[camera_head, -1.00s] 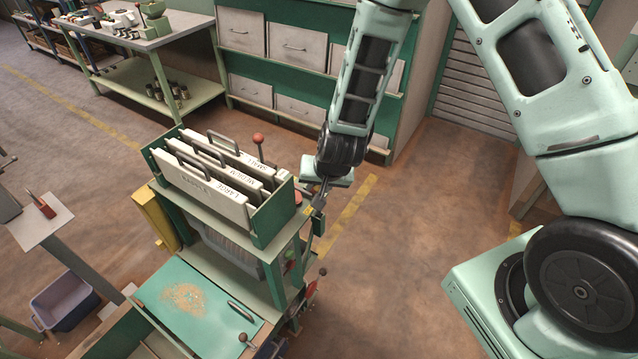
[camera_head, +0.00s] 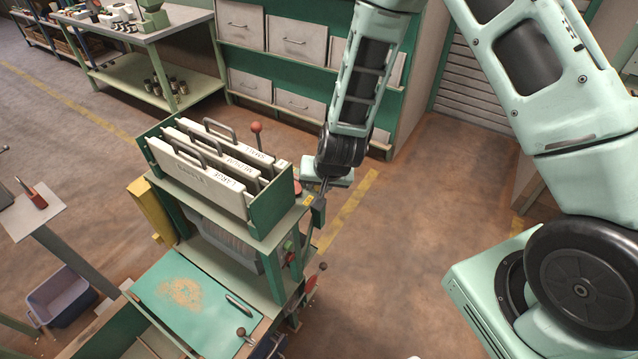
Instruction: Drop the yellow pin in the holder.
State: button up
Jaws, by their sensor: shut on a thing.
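My gripper (camera_head: 323,187) points down at the right front corner of the hopper stand. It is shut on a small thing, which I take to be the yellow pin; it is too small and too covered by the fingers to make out. A small yellow patch (camera_head: 308,200) shows just left of the fingertips, on the stand's corner; I cannot tell whether it is the pin or a marking. A small green bracket (camera_head: 319,212) sits just below the fingertips, and it may be the holder. I cannot tell whether the held thing touches it.
The hopper box (camera_head: 270,205) holds white slides marked LARGE, MEDIUM and SMALL, close left of my gripper. A red-knobbed lever (camera_head: 256,128) rises behind it. A green board (camera_head: 165,313) lies below. A side table (camera_head: 30,212) stands left.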

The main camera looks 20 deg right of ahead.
jog(key=shift+f+b, duration=0.85)
jog(key=shift+f, duration=0.25)
jog(key=o, duration=1.1)
jog(key=shift+r, duration=0.1)
jog(key=p+v, duration=0.1)
jog(key=v, duration=1.6)
jog(key=shift+s+r, duration=0.1)
